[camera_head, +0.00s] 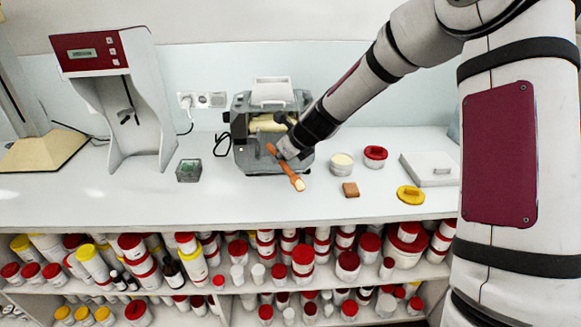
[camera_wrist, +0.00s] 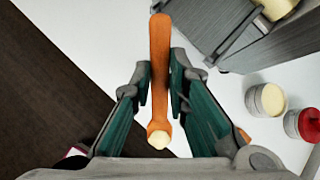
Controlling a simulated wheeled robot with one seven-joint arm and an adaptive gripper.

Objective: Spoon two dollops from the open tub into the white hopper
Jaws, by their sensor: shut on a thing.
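My gripper (camera_head: 287,152) is shut on an orange-brown wooden spoon (camera_head: 286,167), in front of the mill. In the wrist view my gripper (camera_wrist: 162,76) has the spoon (camera_wrist: 160,45) between its fingers. A pale cream dollop (camera_wrist: 158,140) sits at the spoon's near end; this end points down and right in the head view. The open tub (camera_head: 341,170), with cream inside, stands to the right of the gripper; it also shows in the wrist view (camera_wrist: 266,101). The white hopper (camera_head: 272,92) is on top of the grey mill (camera_head: 243,135), behind the gripper. The hopper's inside is hidden.
A red-topped tub (camera_head: 375,156), brown block (camera_head: 350,189), yellow lid (camera_head: 410,195) and flat white device (camera_head: 430,172) are to the right. A small dark box (camera_head: 188,170) and a red-panelled stand (camera_head: 105,57) are left. The counter's front left is clear. Shelves below hold several tubs.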

